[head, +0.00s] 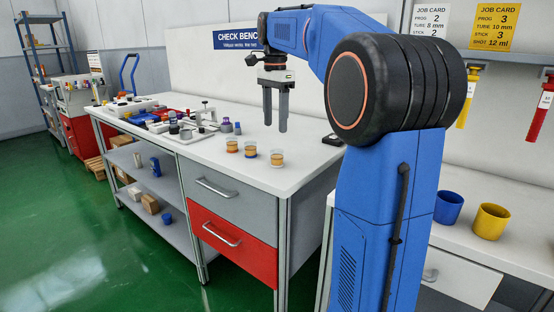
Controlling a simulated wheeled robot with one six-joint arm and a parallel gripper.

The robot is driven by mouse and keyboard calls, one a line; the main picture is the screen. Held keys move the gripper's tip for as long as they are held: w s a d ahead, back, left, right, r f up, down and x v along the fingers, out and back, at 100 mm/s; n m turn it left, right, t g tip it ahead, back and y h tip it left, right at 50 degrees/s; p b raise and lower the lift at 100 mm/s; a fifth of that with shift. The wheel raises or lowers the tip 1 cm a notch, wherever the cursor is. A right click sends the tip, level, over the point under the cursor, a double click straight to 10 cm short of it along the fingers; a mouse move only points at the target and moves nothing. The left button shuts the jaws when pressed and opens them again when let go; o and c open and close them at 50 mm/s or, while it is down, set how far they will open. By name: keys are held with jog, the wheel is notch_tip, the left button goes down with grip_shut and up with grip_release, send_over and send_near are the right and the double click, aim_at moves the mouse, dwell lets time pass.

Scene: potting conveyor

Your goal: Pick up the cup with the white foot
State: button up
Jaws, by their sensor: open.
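Three small cups with tan-orange bands stand in a row near the front edge of the white bench top: a left cup (232,146), a middle cup (250,149) and a right cup (277,158). The left and middle cups look bluish at the base. The right cup looks paler at the base, but the feet are too small to tell surely. My gripper (275,127) points down with its two grey fingers apart and empty. In the picture it hangs just above the right cup, clear of all three cups.
The bench (200,160) carries a pale tray with fittings (190,134) and small grey and purple pieces (232,127) behind the cups. A dark flat device (333,140) lies to the right. Blue (448,207) and yellow (490,221) cups stand on another counter at right.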

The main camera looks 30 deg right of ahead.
aim_at(277, 151)
notch_tip(277, 151, down, 7)
jog(key=shift+r, duration=0.2)
jog(key=shift+s+d+f, duration=0.1)
jog(key=shift+f, duration=1.2)
jog(key=shift+d+f, duration=0.1)
jog(key=shift+f, duration=1.2)
jog(key=c, duration=1.1)
jog(key=shift+r, duration=0.15)
